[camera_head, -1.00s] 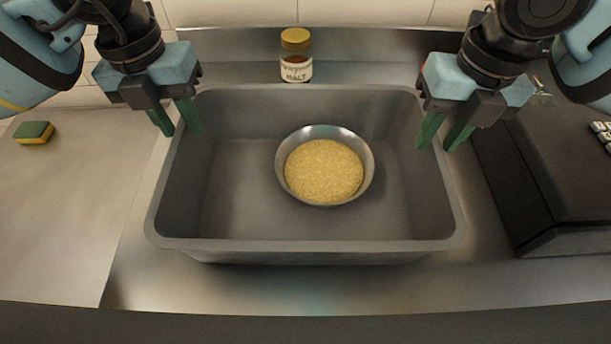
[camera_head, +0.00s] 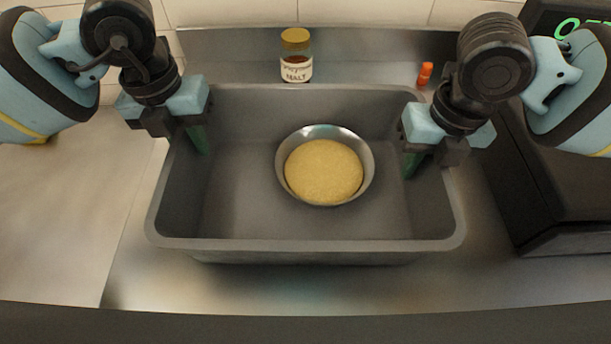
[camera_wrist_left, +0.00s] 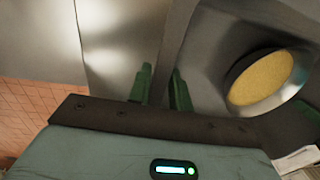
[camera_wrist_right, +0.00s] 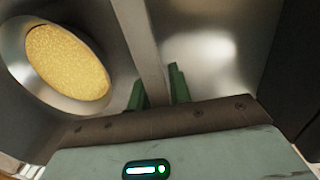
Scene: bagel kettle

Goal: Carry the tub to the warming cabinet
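The grey tub (camera_head: 310,246) stands on the metal counter. Inside it sits a metal bowl (camera_head: 368,172) filled with a yellow mass (camera_head: 323,171); the bowl also shows in the left wrist view (camera_wrist_left: 284,103) and the right wrist view (camera_wrist_right: 67,97). My left gripper (camera_wrist_left: 161,72) has its green fingers apart, one on each side of the tub's left wall. My right gripper (camera_wrist_right: 156,75) likewise straddles the right wall with fingers apart. Firm contact with the walls cannot be made out. No warming cabinet is clearly identifiable.
A malt jar (camera_head: 296,58) with a yellow lid stands behind the tub. A small orange item (camera_head: 425,73) is at back right. A dark box-like unit (camera_head: 550,200) stands close on the right, with a green-lit display (camera_head: 567,27) behind. The counter in front (camera_head: 300,285) is clear.

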